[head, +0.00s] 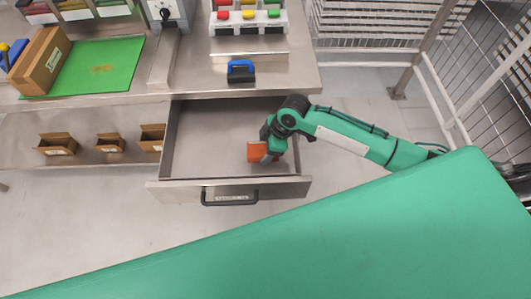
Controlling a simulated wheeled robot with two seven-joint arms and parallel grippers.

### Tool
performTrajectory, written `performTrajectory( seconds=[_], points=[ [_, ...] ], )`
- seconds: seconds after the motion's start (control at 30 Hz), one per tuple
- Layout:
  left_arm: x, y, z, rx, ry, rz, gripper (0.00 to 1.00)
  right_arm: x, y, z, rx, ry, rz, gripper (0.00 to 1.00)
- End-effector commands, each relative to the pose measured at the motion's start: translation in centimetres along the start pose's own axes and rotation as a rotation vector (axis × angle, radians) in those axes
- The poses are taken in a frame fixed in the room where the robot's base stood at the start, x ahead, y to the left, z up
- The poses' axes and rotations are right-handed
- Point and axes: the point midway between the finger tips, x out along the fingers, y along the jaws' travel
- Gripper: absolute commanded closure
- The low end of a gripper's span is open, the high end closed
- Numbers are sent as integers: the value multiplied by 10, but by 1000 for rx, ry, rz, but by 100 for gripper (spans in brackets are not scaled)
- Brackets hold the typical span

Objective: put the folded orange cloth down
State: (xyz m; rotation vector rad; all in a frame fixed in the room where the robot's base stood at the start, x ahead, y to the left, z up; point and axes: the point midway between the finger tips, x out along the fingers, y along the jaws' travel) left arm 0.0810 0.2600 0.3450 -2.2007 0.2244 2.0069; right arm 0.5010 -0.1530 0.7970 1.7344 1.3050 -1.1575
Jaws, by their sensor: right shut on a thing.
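The folded orange cloth (257,151) is a small orange block in the head view. My right gripper (267,156) is shut on it, with the arm coming in from the right. The cloth is over the inside of the open metal drawer (200,150), toward its right side. I cannot tell whether the cloth touches the drawer floor. My left gripper is not in view.
The drawer's black handle (229,196) faces me. Above is a steel worktop (200,82) with a blue-and-black tool (240,71), a green mat (115,70) and a cardboard box (41,63). Wire fencing (480,80) stands right. The drawer's left part is clear.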

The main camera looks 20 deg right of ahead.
Motion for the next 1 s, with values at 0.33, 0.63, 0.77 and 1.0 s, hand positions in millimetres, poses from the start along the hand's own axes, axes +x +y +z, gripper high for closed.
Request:
performTrajectory(
  seconds=[0.33,0.63,0.77,1.0],
  points=[
    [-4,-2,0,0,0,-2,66,37,0,16,1,0,0,57],
    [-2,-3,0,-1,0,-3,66,39,-1,16,1,0,0,57],
    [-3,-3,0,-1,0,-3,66,39,-1,16,0,0,0,19],
    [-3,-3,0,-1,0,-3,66,39,-1,16,1,0,-1,17]
  ],
)
